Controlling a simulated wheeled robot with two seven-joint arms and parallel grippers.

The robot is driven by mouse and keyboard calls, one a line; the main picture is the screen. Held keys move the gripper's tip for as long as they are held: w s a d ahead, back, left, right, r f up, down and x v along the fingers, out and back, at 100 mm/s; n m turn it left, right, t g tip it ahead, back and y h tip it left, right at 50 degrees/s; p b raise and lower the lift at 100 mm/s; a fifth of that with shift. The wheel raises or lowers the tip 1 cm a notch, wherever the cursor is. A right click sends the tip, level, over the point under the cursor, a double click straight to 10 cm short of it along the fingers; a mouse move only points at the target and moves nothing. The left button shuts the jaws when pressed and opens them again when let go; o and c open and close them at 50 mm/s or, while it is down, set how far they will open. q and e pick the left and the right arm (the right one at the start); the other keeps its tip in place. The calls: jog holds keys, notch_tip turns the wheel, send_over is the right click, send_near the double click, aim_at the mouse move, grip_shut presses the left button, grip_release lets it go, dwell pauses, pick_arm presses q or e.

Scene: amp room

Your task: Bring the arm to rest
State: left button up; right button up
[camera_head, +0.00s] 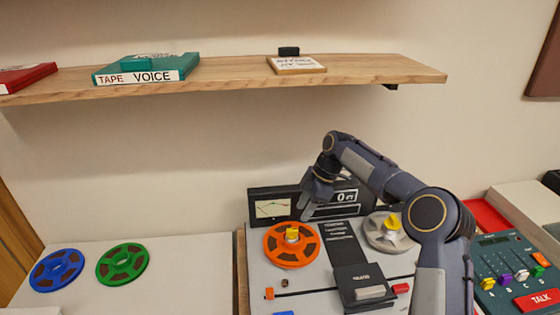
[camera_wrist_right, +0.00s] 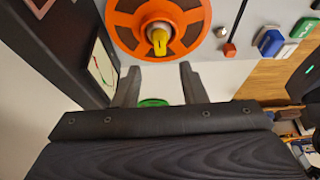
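My right arm (camera_head: 375,165) reaches in from the right over the tape machine (camera_head: 345,248), bent at the elbow. My right gripper (camera_head: 305,208) hangs above the machine's back edge, near the meter and behind the orange reel (camera_head: 291,258). In the right wrist view the two fingers of the right gripper (camera_wrist_right: 160,78) stand apart with nothing held between them. The orange reel with its yellow knob (camera_wrist_right: 158,38) lies beyond the fingertips there. My left gripper is not in view.
A grey reel (camera_head: 380,241) sits on the machine's right side. Blue (camera_head: 56,270) and green (camera_head: 122,264) reels lie on the left counter. A wooden shelf (camera_head: 225,80) with boxes runs above. A button panel (camera_head: 515,268) stands at right. The counter between the green reel and the machine is clear.

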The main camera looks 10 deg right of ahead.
jog(key=s+d+r+m+t+h, duration=0.1)
jog(key=s+d+r+m, duration=0.1)
jog(key=s+r+m, duration=0.5)
jog(key=s+d+r+m+t, duration=0.25)
jog(key=s+r, duration=0.25)
jog(key=s, duration=0.7)
jog(key=s+f+m+t, duration=0.1)
jog(key=s+f+m, duration=0.2)
jog(key=s, duration=0.7)
jog(key=s+f+m+t, duration=0.1)
jog(key=s+f+m, duration=0.3)
jog(key=s+m, duration=0.3)
jog(key=s, duration=0.3)
jog(key=shift+s+a, duration=0.25)
jog(key=shift+s, duration=0.15)
jog(key=shift+f+m, duration=0.1)
jog(key=shift+m, duration=0.15)
